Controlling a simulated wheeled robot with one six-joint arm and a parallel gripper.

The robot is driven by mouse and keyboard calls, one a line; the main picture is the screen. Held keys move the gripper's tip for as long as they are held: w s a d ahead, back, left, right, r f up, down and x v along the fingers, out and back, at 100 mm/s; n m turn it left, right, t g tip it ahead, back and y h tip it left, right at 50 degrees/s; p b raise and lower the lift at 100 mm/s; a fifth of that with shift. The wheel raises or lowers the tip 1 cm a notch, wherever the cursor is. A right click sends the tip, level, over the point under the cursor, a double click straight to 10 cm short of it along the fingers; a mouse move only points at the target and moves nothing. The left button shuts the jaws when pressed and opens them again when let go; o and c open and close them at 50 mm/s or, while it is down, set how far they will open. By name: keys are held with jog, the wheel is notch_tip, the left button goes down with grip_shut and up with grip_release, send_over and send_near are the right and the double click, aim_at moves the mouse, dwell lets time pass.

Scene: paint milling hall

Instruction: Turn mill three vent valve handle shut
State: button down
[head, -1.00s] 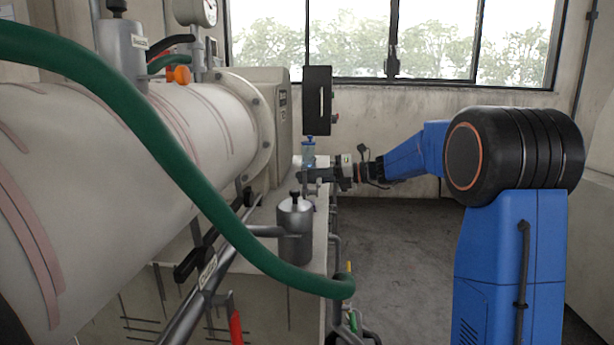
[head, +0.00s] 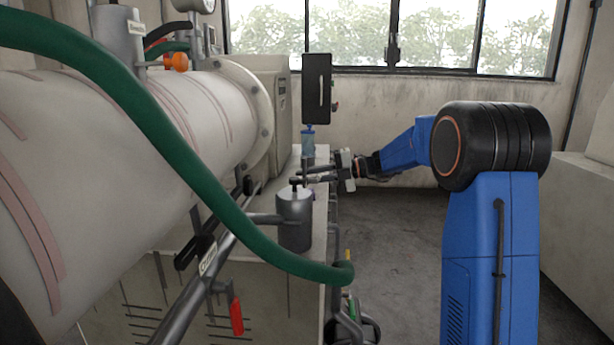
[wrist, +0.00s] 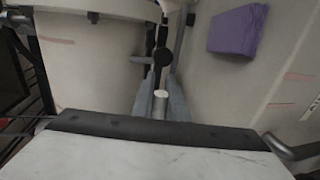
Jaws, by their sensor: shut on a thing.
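My gripper (head: 298,181) reaches left from the blue arm, over the ledge beside the large pale mill drum (head: 110,130). In the wrist view, its two grey fingers (wrist: 160,105) are shut on a short grey rod with a pale round end (wrist: 160,94). I cannot tell whether this rod is loose or part of a fitting. A red handle (head: 236,318) hangs below the grey pipe (head: 205,282), and an orange knob (head: 180,62) sits by the drum top. The labels are too small to read, so I cannot tell which is mill three's vent valve handle.
A green hose (head: 150,135) crosses in front of the drum. A grey canister (head: 295,222) stands close below my gripper, and a blue bottle (head: 308,142) stands behind it. A purple cloth (wrist: 238,30) shows in the wrist view. Floor (head: 385,240) right of the ledge is open.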

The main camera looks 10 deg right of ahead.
jog(key=shift+f, duration=0.1)
dwell(0.3)
jog(key=c, duration=1.7)
grip_release()
jog(key=shift+c, duration=0.2)
jog(key=shift+d, duration=0.1)
jog(key=v, duration=1.7)
jog(key=shift+d, duration=0.1)
